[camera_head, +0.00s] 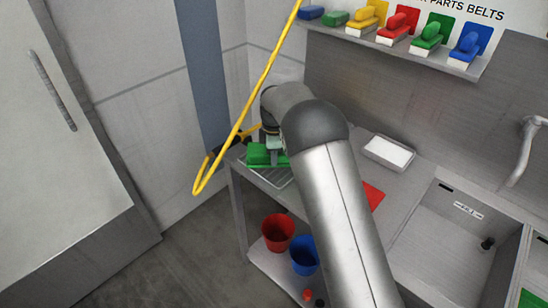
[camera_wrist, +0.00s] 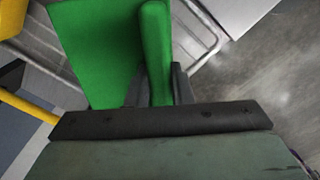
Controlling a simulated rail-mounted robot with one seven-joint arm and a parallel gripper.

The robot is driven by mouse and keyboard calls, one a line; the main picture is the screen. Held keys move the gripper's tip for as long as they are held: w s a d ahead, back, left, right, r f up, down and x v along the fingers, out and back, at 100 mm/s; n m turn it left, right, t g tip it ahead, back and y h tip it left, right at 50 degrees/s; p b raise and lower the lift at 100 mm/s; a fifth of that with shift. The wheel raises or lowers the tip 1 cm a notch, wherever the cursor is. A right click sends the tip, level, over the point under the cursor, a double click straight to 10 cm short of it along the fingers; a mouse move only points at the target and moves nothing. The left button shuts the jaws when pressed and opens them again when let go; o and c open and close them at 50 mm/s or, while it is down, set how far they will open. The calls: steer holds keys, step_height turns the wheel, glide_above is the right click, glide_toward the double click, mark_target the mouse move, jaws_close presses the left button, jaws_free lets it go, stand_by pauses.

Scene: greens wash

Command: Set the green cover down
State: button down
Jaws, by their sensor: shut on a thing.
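The green cover (camera_head: 262,153) is at the left end of the steel counter, over a wire rack (camera_head: 277,177). In the wrist view the green cover (camera_wrist: 95,50) shows as a flat plate with a raised grip bar. My gripper (camera_wrist: 158,85) is shut on that bar, with a dark finger on each side. In the head view my gripper (camera_head: 273,146) points down onto the cover, and my arm hides part of the area to its right. I cannot tell whether the cover touches the rack.
A yellow hose (camera_head: 250,95) hangs just left of my gripper. A white tray (camera_head: 388,152) and a red board (camera_head: 373,195) lie on the counter to the right, before the sink (camera_head: 450,235). Red (camera_head: 278,232) and blue (camera_head: 304,256) buckets stand below. Coloured covers line the wall shelf (camera_head: 400,47).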

steer(key=shift+f, duration=0.9)
steer(key=shift+f, duration=0.1)
steer(key=c, duration=1.7)
jaws_free()
steer(key=shift+f, duration=0.15)
steer(key=o, duration=0.4)
step_height(320, 180, up, 13)
steer(key=shift+s+f+b, duration=0.1)
steer(key=shift+f+b, duration=0.1)
steer(key=shift+b, duration=0.85)
